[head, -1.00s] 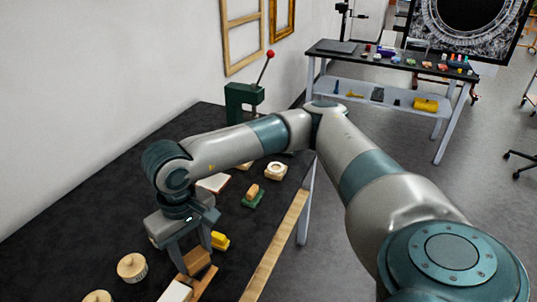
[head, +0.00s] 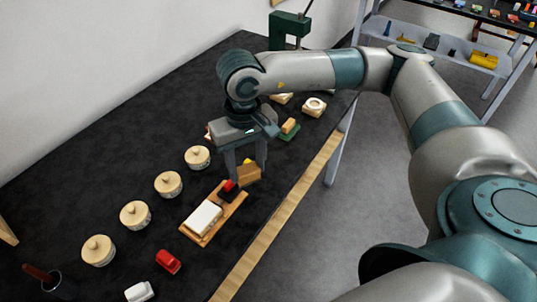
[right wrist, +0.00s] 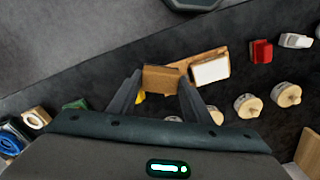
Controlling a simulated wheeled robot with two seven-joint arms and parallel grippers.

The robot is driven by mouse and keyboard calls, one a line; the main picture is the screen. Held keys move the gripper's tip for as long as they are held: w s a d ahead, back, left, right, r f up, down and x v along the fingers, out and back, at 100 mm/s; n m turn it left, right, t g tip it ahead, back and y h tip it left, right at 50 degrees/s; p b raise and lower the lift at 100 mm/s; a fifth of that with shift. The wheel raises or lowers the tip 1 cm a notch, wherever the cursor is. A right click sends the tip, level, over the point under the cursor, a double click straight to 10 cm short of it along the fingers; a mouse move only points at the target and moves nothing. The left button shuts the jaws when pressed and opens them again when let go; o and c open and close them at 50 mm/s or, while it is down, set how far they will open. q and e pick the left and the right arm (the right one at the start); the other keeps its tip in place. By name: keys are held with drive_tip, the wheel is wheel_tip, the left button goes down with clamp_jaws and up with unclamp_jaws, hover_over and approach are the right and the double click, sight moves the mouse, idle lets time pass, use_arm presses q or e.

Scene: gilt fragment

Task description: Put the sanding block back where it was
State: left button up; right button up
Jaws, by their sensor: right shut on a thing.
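The sanding block, a plain brown block (head: 249,174), is between the fingers of my right gripper (head: 247,168). In the right wrist view the block (right wrist: 160,78) fills the gap between the fingertips (right wrist: 158,88). The gripper is shut on it, at the far end of a wooden tray (head: 190,233). A white block (head: 204,218) lies on the tray, and a small black and red patch (head: 231,190) shows beside the held block. I cannot tell whether the held block touches the tray. My left gripper is not in view.
Several round lidded pots (head: 168,184) stand in a row left of the tray. A red item (head: 168,262) and a white item (head: 139,292) lie nearer. A yellow thing (head: 247,161) is partly hidden behind the gripper. A green pad with a tan block (head: 289,127) lies farther back.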

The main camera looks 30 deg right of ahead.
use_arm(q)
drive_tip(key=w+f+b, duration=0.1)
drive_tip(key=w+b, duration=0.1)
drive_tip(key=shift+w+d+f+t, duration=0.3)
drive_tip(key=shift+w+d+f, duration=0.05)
use_arm(e)
drive_tip(key=w+d+m, duration=0.3)
drive_tip(key=d+m, duration=0.5)
drive_tip(key=d, duration=1.3)
drive_tip(key=shift+w+d, duration=0.15)
drive_tip(key=shift+d, duration=0.25)
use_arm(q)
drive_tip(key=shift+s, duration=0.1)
